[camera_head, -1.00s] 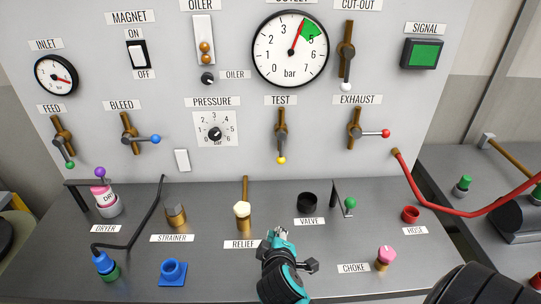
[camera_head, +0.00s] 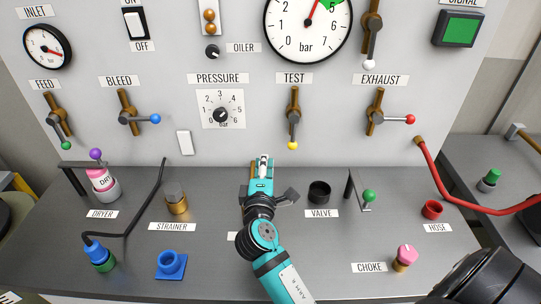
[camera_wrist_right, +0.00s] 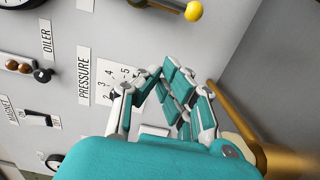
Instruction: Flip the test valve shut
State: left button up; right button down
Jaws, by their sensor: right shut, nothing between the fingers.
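The test valve (camera_head: 294,115) is on the grey panel under the TEST label (camera_head: 294,78). Its lever points straight down, in line with its brass pipe, and ends in a yellow ball (camera_head: 292,145). The yellow ball also shows at the top of the right wrist view (camera_wrist_right: 193,11). My right gripper (camera_head: 263,160) is shut and empty, just left of and below the yellow ball, apart from it. Its teal fingers show in the right wrist view (camera_wrist_right: 165,95). My left gripper is not in view.
The exhaust valve (camera_head: 377,118) with its red ball is to the right. The pressure dial (camera_head: 221,113) is to the left. My right arm hides the relief fitting.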

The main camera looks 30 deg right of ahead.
aim_at(293, 132)
pick_arm(q)
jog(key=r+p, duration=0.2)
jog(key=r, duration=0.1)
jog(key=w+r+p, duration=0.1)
jog(key=p, duration=0.1)
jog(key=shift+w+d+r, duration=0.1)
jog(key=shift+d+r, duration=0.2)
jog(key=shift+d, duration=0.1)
pick_arm(e)
jog(key=w+d, duration=0.5)
jog(key=d, duration=0.3)
jog(key=shift+w+d, duration=0.15)
jog(key=shift+d, duration=0.1)
jog(key=shift+w, duration=0.1)
